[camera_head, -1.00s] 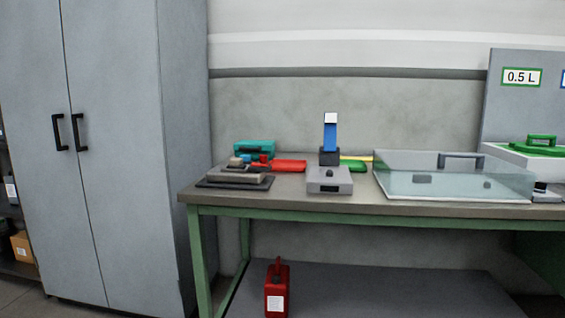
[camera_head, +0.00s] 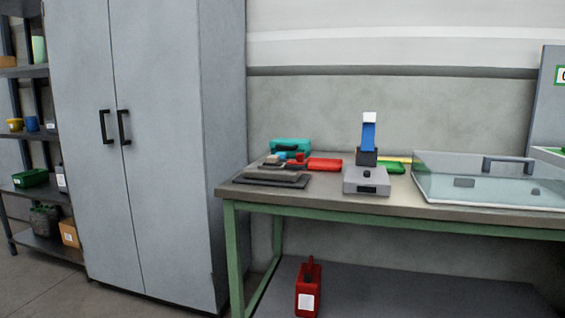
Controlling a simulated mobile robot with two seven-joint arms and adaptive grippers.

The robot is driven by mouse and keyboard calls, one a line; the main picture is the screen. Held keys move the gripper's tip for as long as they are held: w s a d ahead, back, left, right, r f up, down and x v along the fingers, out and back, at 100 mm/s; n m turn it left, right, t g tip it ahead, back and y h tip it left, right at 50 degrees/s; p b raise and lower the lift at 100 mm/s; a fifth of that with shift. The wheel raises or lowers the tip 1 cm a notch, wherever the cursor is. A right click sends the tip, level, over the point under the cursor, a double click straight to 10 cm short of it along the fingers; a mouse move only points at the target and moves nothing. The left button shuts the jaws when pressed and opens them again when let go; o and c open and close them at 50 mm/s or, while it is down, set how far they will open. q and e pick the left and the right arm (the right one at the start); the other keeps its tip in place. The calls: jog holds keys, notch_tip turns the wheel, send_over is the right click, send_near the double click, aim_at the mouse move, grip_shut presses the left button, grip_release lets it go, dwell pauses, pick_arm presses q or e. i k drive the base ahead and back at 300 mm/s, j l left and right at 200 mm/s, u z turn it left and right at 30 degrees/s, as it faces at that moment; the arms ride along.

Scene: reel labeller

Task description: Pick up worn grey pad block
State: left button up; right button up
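Neither of my grippers shows in the head view. A low grey block (camera_head: 273,175) lies on a dark flat mat (camera_head: 242,180) at the left end of the green-framed bench (camera_head: 390,204). Small pieces in grey and blue sit on or just behind it, too small to tell apart. I cannot tell whether this grey block is the worn pad block or part of a fixture. A grey device (camera_head: 366,181) with a blue upright piece (camera_head: 368,136) stands to its right.
A clear-lidded box (camera_head: 490,190) fills the bench's right. A grey cabinet (camera_head: 160,130) stands left, shelves beyond. A red canister (camera_head: 308,288) sits below.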

aim_at(271, 160)
jog(key=i+j+z, duration=0.2)
jog(key=i, duration=0.25)
jog(key=i+j+z, duration=0.15)
jog(key=i+j, duration=0.2)
